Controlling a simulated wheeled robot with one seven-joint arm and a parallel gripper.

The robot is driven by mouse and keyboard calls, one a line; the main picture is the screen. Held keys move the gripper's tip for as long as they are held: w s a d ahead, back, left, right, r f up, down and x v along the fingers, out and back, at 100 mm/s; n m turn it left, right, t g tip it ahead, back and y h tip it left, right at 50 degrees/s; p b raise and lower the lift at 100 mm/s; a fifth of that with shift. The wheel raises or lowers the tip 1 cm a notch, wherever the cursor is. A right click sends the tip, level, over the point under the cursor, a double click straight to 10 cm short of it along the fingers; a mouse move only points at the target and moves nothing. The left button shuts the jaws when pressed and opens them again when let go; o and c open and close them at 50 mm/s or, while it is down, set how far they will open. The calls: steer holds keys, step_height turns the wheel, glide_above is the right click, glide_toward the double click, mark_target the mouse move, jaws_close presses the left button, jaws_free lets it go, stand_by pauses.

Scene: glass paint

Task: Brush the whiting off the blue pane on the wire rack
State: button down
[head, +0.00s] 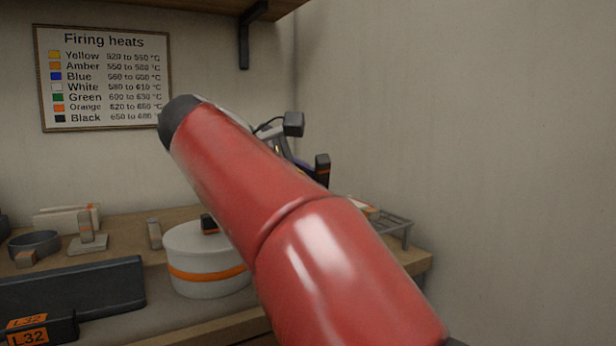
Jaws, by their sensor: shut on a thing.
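The wire rack (393,219) stands at the right end of the bench, partly hidden behind my red arm. Something pale with an orange mark (365,209) shows at its left side. I cannot make out a blue pane or any whiting on it. My gripper (303,163) is mostly hidden behind my arm, above and left of the rack. It is shut on a dark upright handle with an orange band (322,168), which may be the brush. Its lower end and any bristles are hidden, so I cannot tell whether it touches anything.
A round white container with an orange band (205,272) stands left of my arm. A dark box (70,288), a grey bowl (34,243) and small blocks lie further left. A firing heats chart (105,78) hangs on the wall. A shelf bracket (245,38) is overhead. The wall closes the right side.

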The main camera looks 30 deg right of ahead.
steer(key=shift+w+r+p, duration=0.15)
steer(key=shift+w+p, duration=0.15)
steer(key=shift+w, duration=2.65)
steer(key=shift+s, duration=0.15)
steer(key=shift+s+b, duration=0.75)
steer(key=shift+s, duration=2.35)
